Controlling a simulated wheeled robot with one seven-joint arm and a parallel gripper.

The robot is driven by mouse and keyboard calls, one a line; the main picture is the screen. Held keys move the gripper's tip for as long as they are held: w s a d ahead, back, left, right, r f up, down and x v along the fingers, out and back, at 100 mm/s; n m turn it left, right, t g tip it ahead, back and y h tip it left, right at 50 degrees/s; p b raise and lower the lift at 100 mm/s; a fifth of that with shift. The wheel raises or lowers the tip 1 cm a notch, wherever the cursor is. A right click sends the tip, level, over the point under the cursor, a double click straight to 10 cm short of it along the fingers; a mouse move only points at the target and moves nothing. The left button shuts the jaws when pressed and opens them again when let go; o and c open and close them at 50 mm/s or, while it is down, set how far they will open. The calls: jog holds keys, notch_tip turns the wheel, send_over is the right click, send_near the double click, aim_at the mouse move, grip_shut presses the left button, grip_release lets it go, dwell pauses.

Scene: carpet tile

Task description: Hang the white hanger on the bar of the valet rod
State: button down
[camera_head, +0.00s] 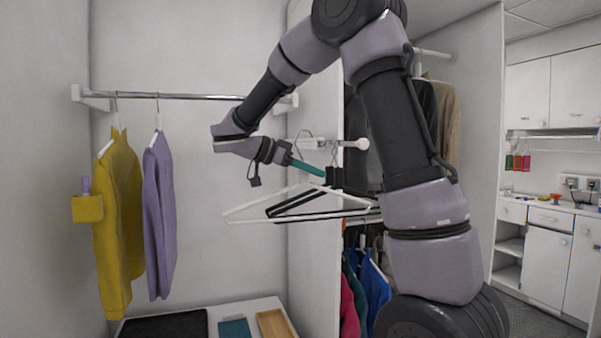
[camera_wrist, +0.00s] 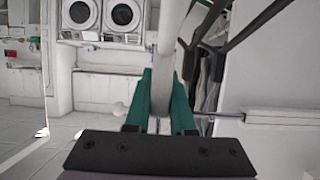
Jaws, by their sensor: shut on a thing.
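The white hanger (camera_head: 244,210) is held roughly level below the valet rod in the head view. Its pale neck (camera_wrist: 166,35) shows between the green fingers in the wrist view. My gripper (camera_head: 318,171) is shut on it; it also shows in the wrist view (camera_wrist: 158,124). The valet rod (camera_head: 348,144) sticks out from the closet panel and ends in a white knob. In the wrist view its metal bar (camera_wrist: 240,117) runs behind the fingers. A thin hook shows near the bar, but I cannot tell whether the white hanger's hook rests on it.
A black hanger (camera_head: 283,208) hangs just behind the white one, close to my gripper. A wall rail (camera_head: 180,96) at left holds a yellow garment (camera_head: 120,220) and a purple one (camera_head: 158,215). Open space lies left of the white hanger.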

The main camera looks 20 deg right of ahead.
jog(key=d, duration=1.3)
jog(key=shift+w, duration=0.2)
jog(key=shift+f, duration=1.05)
jog(key=c, duration=0.7)
grip_release()
jog(key=shift+a, duration=0.1)
